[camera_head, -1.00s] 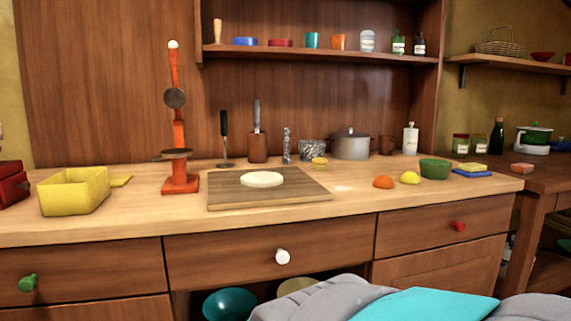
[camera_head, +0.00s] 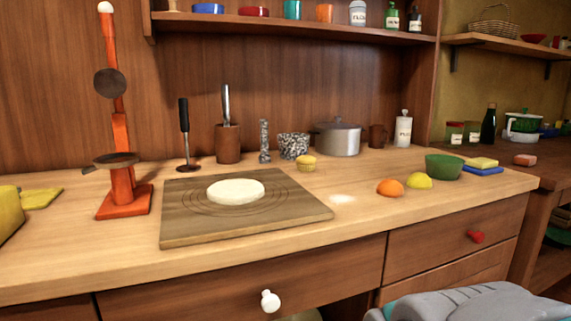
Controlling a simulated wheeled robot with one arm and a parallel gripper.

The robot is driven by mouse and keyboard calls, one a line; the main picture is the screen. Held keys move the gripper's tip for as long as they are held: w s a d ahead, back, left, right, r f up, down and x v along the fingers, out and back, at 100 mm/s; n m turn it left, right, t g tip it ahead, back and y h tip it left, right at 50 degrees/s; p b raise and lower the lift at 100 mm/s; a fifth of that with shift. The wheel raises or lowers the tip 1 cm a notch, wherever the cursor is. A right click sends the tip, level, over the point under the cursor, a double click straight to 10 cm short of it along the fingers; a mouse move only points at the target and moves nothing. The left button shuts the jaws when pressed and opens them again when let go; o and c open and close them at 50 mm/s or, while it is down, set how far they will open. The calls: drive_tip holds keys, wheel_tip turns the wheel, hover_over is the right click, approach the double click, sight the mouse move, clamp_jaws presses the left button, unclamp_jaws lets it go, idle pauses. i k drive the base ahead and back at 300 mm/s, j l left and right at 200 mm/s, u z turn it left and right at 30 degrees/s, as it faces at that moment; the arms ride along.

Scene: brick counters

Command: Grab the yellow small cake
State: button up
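A small yellow cake (camera_head: 306,163), shaped like a cupcake, stands on the wooden counter (camera_head: 300,239) behind the right back corner of the cutting board. It is in front of a speckled grey bowl (camera_head: 293,146) and left of the grey pot. Nothing covers its front. My gripper is not in view. A grey and turquoise part at the bottom right seems to be my own body.
A cutting board (camera_head: 285,216) with pale round dough (camera_head: 236,191) lies front-left of the cake. A grey pot (camera_head: 337,139), an orange (camera_head: 390,187), a lemon (camera_head: 420,181) and a green bowl (camera_head: 444,167) stand to the right. A red scale-like stand (camera_head: 122,190) is at left.

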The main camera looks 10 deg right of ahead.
sight(305, 163)
drive_tip(key=k+l+u, duration=0.25)
drive_tip(key=k+l, duration=0.15)
drive_tip(key=l, duration=0.2)
drive_tip(key=k+l+u, duration=0.25)
drive_tip(key=k+l, duration=0.2)
drive_tip(key=l, duration=0.15)
